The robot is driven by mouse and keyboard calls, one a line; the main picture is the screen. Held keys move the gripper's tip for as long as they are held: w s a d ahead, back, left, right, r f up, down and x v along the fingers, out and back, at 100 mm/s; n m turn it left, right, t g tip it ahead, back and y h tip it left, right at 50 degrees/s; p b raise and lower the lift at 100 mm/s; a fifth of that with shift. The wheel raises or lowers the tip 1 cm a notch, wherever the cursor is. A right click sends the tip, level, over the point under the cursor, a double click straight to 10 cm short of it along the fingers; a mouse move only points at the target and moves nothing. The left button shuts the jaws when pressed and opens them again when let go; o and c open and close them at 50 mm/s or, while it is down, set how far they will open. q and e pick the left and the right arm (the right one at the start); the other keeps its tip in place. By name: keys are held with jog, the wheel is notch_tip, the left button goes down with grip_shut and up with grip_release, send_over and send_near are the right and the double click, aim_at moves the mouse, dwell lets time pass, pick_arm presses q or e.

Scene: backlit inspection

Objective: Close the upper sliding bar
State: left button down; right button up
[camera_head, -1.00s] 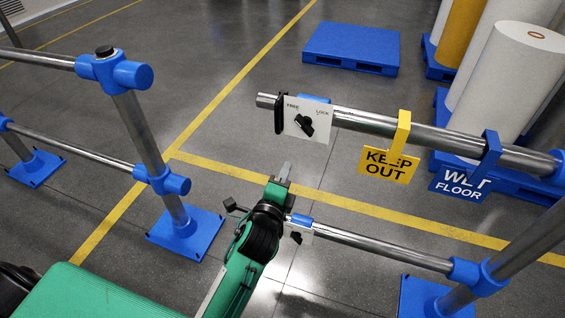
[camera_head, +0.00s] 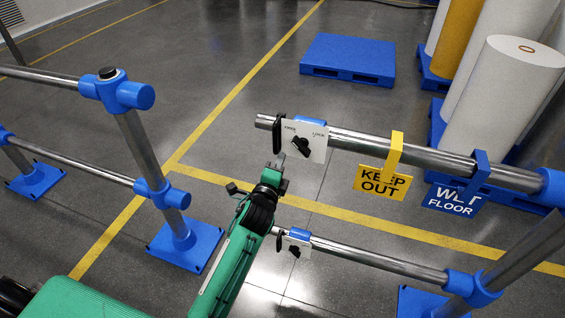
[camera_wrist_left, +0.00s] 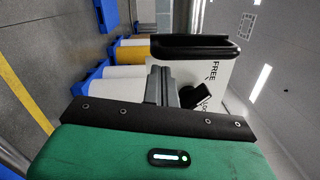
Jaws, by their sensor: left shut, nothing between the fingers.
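The upper sliding bar (camera_head: 350,139) is a steel tube on the right-hand post, its free end stopping short of the left post. Near that end it carries a black handle (camera_head: 277,134) and a white FREE/LOCK plate with a black knob (camera_head: 301,146). The handle (camera_wrist_left: 195,46) and knob (camera_wrist_left: 195,96) also show close up in the left wrist view. My left gripper (camera_head: 277,167) is shut and empty, just below the handle; I cannot tell whether it touches. The left post has a blue upper fitting (camera_head: 117,91). My right gripper is not in view.
A lower sliding bar (camera_head: 370,260) with its own plate lies below. A yellow KEEP OUT sign (camera_head: 381,181) and a blue WET FLOOR sign (camera_head: 452,198) hang on the upper bar. Pallets and rolls stand behind. The gap between the posts is clear apart from my arm.

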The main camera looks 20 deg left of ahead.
pick_arm(q)
jog(key=w+a+b, duration=0.1)
jog(key=a+b, duration=0.3)
jog(key=a, duration=4)
jog(key=shift+w+a+b, duration=0.2)
jog(key=shift+a+b, duration=0.15)
jog(key=shift+a, duration=0.05)
jog(key=shift+r, duration=0.15)
